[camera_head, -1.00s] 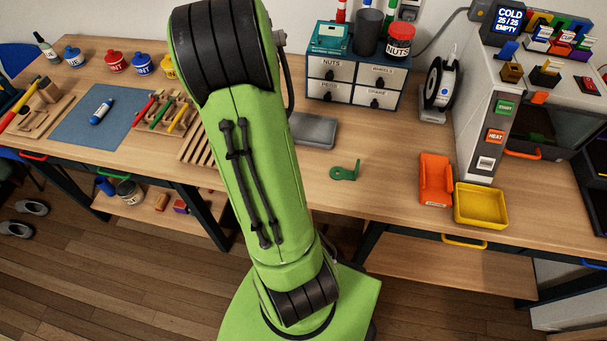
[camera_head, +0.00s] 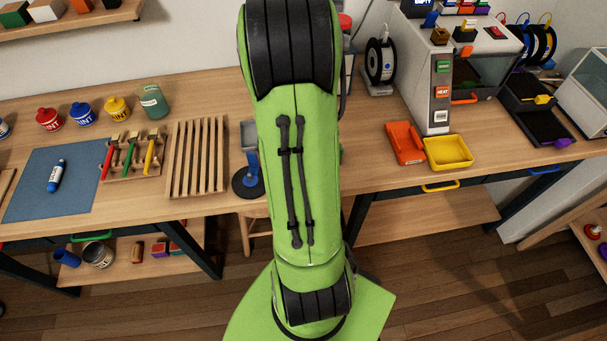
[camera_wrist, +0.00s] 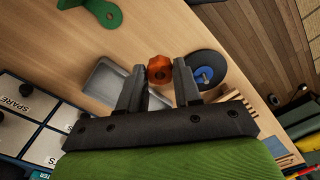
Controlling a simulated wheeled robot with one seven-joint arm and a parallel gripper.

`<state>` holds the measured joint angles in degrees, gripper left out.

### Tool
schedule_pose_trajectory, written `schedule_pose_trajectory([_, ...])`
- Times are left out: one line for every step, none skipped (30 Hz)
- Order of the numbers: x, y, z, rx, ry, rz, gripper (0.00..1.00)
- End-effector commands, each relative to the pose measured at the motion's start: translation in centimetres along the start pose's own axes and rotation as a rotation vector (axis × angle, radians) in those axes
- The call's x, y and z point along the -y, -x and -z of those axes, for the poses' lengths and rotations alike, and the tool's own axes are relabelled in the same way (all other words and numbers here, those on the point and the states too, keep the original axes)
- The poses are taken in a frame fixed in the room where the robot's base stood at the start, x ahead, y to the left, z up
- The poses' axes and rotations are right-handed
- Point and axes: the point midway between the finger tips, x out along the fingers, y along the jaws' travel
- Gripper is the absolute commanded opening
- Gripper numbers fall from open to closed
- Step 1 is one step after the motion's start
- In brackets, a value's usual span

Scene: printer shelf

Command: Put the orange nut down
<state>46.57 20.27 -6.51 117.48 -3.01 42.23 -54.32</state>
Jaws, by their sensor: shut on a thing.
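The orange nut (camera_wrist: 160,67) is held between the two dark fingertips of my gripper (camera_wrist: 159,74) in the wrist view. The hole of the nut faces the camera. My gripper is above the wooden bench, with a shallow grey tray (camera_wrist: 101,88) on one side and a dark round base with a blue post (camera_wrist: 205,72) on the other. Both also show in part beside my arm in the head view, the tray (camera_head: 247,132) behind the round base (camera_head: 247,184). My gripper and the nut are hidden in the head view.
A green bracket (camera_wrist: 104,12) lies on the bench in the wrist view, near labelled drawers (camera_wrist: 17,92). In the head view, a slatted rack (camera_head: 197,158) stands left of the round base. Orange (camera_head: 405,143) and yellow (camera_head: 448,153) bins sit right, before a white machine (camera_head: 415,75).

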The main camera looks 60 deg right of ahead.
Motion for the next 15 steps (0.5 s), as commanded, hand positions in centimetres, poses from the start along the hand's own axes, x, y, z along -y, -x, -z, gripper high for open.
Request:
schedule_pose_trajectory([0.1,-0.8,-0.1,0.003,0.005,0.004,0.16])
schedule_pose_trajectory([0.1,-1.5,-0.1,0.003,0.006,0.005,0.16])
schedule_pose_trajectory([0.1,-2.6,-0.1,0.004,0.007,0.007,0.16])
schedule_pose_trajectory([0.1,-3.4,-0.1,0.005,0.006,0.007,0.16])
schedule_pose_trajectory([0.1,-4.1,-0.1,0.005,0.006,0.006,0.16])
schedule_pose_trajectory([0.1,-5.0,-0.1,0.004,0.006,0.006,0.16])
schedule_pose_trajectory([0.1,-5.5,-0.1,0.004,0.006,0.006,0.16])
schedule_pose_trajectory([0.1,-5.9,-0.1,0.003,0.006,0.004,0.16])
schedule_pose_trajectory([0.1,-6.3,0.0,0.002,0.005,0.004,0.16])
schedule_pose_trajectory([0.1,-6.7,0.0,0.002,0.005,0.004,0.16])
schedule_pose_trajectory([0.1,-7.0,0.0,0.002,0.005,0.004,0.16])
schedule_pose_trajectory([0.1,-7.7,-0.1,0.003,0.005,0.005,0.16])
schedule_pose_trajectory([0.1,-8.2,-0.1,0.003,0.005,0.005,0.16])
schedule_pose_trajectory([0.1,-8.9,-0.1,0.003,0.005,0.006,0.16])
schedule_pose_trajectory([0.1,-9.6,-0.1,0.003,0.004,0.005,0.16])
